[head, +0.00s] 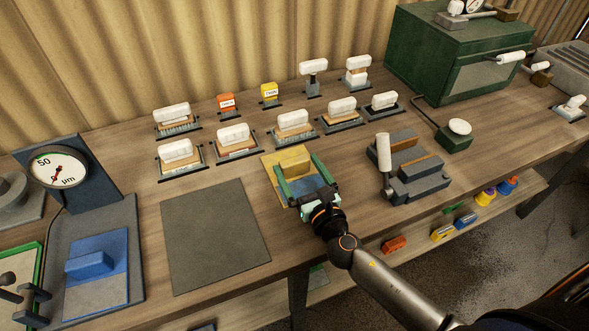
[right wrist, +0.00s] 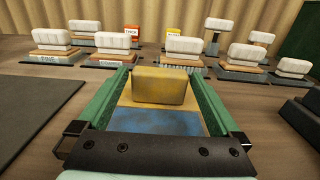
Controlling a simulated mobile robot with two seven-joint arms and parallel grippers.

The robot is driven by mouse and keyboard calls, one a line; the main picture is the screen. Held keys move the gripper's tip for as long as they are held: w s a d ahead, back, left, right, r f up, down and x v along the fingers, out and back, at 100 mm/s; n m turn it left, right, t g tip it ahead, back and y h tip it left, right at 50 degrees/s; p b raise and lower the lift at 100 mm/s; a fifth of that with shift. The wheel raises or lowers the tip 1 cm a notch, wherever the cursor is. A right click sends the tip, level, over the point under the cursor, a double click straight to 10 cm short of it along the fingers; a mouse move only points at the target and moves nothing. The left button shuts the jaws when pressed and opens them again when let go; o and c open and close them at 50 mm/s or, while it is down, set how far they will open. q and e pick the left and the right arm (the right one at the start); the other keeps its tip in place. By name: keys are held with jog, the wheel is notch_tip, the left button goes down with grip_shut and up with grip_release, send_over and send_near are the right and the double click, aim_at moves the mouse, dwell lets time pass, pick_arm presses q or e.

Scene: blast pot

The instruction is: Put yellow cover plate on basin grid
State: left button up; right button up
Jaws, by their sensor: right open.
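The yellow cover plate (head: 270,162) lies on the bench at the middle, with a raised yellow block (head: 294,160) as its grip. The block stands upright in the right wrist view (right wrist: 163,86), with a blue patch (right wrist: 155,123) on the flat surface in front of it. My right gripper (head: 296,163) is open, with its green fingers on either side of the block. In the right wrist view, gaps show between the fingers and the block. I cannot surely pick out the basin grid. A grey slatted unit (head: 572,57) stands at the far right. My left gripper is not in view.
A dark grey mat (head: 215,237) lies bare left of the plate. Several white-handled blocks stand behind it. A dark grey fixture (head: 420,178) is close on the right. A blue plate (head: 100,285) lies by the dial gauge (head: 58,167). A green cabinet (head: 440,50) stands at the back right.

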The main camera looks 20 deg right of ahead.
jog(key=shift+w, duration=0.55)
grip_shut()
jog(key=shift+w+r, duration=0.1)
jog(key=shift+r, duration=0.25)
